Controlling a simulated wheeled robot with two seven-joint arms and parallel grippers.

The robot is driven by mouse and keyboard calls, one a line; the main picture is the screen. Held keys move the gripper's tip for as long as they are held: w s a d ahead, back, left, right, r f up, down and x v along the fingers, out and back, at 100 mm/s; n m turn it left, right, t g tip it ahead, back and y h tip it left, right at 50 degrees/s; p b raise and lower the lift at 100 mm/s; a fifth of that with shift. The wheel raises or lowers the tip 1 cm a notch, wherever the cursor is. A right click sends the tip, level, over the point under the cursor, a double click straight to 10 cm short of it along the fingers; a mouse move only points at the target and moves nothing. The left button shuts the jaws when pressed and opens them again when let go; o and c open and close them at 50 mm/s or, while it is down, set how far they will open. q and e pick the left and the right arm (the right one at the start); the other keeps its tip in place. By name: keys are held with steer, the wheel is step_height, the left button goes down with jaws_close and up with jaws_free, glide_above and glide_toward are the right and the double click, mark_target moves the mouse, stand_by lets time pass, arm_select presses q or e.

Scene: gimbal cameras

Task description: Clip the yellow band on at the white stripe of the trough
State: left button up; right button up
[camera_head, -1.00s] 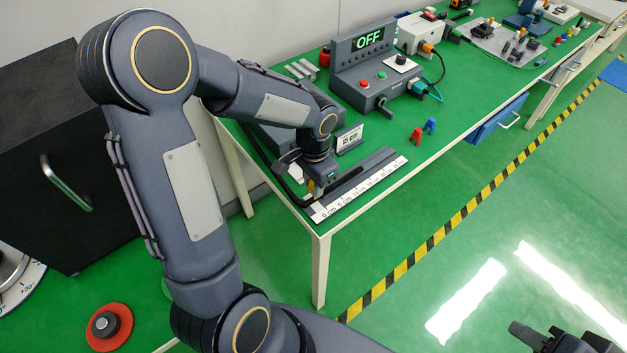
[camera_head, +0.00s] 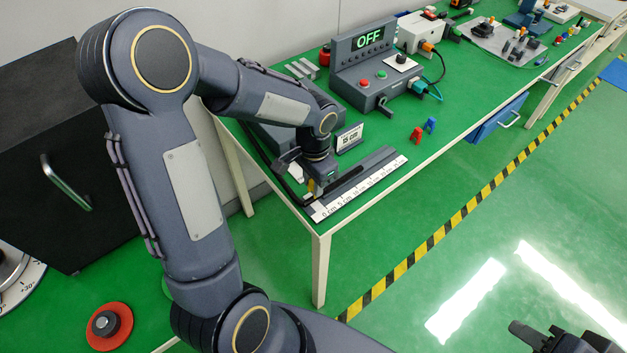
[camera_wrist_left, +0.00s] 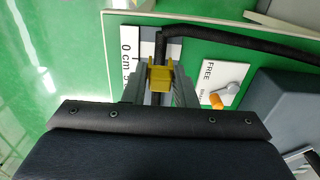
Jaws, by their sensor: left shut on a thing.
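The yellow band (camera_wrist_left: 160,77) sits between the fingers of my left gripper (camera_wrist_left: 158,88), which is shut on it. In the head view the band (camera_head: 311,186) shows as a small yellow spot by my left gripper (camera_head: 316,190), at the near left end of the trough (camera_head: 374,164). A black cable (camera_wrist_left: 235,38) runs up to the band and bends right in the left wrist view. I cannot tell whether the band is around the cable or touching the trough. I cannot make out the white stripe. My right gripper (camera_head: 560,338) is partly in view at the bottom right.
A white ruler (camera_head: 362,188) marked in cm runs along the trough's front. A "15 cm" sign (camera_head: 349,138) stands behind it. A FREE plate with an orange-tipped lever (camera_wrist_left: 218,100) lies right of the gripper. Red (camera_head: 416,135) and blue (camera_head: 430,125) clips stand further right.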

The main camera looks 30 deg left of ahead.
mark_target(313, 197)
arm_select(q)
steer(key=shift+f+b, duration=1.45)
steer(key=shift+f, duration=0.3)
steer(key=o, duration=1)
steer(key=shift+o, duration=0.2)
steer(key=shift+r+p, duration=0.3)
steer(key=shift+r, duration=3.6)
